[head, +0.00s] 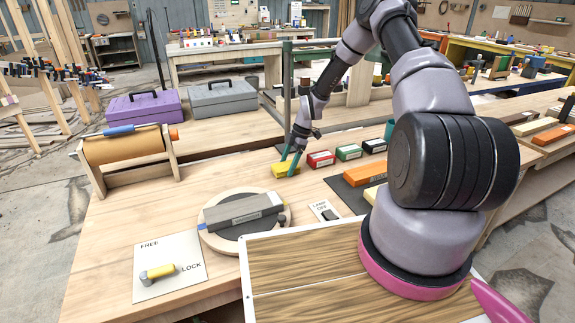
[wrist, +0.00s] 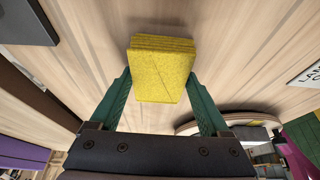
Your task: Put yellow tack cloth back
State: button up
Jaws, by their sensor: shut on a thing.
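The yellow tack cloth (head: 284,170) is a folded, thick yellow pad at the back of the workbench. It also shows in the wrist view (wrist: 160,68), between the tips of the two green fingers. My gripper (head: 291,163) is shut on it, with one finger on each side (wrist: 160,85). I cannot tell whether the cloth touches the bench top.
Red (head: 320,159), green (head: 348,152) and black (head: 374,145) blocks stand right of my gripper. A round turntable (head: 219,243) with a grey block sits in front. A paper roll stand (head: 126,157) is at left. Bench between roll and turntable is clear.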

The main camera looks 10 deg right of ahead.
jog(key=shift+f, duration=0.1)
jog(key=o, duration=1.2)
jog(key=shift+c, duration=0.2)
jog(key=s+d+r+m+t+h, duration=0.1)
jog(key=s+d+r+m, duration=0.15)
jog(key=r, duration=1.05)
jog(key=s+d+r+m+h, duration=0.1)
jog(key=d+r+m, duration=0.2)
jog(key=r, duration=1)
jog(key=s+r+m+t+h, duration=0.2)
jog(key=s+r+m+t, duration=0.2)
jog(key=s+r+m, duration=1.15)
jog(key=s+r+m+t, duration=0.1)
jog(key=s+r, duration=0.3)
jog(key=s, duration=0.2)
jog(key=s+r+m+t+y, duration=0.1)
jog(key=s+r+m+t, duration=0.1)
jog(key=s+r, duration=0.2)
jog(key=s, duration=0.3)
jog(key=shift+s+a, duration=0.2)
jog(key=shift+a, duration=0.05)
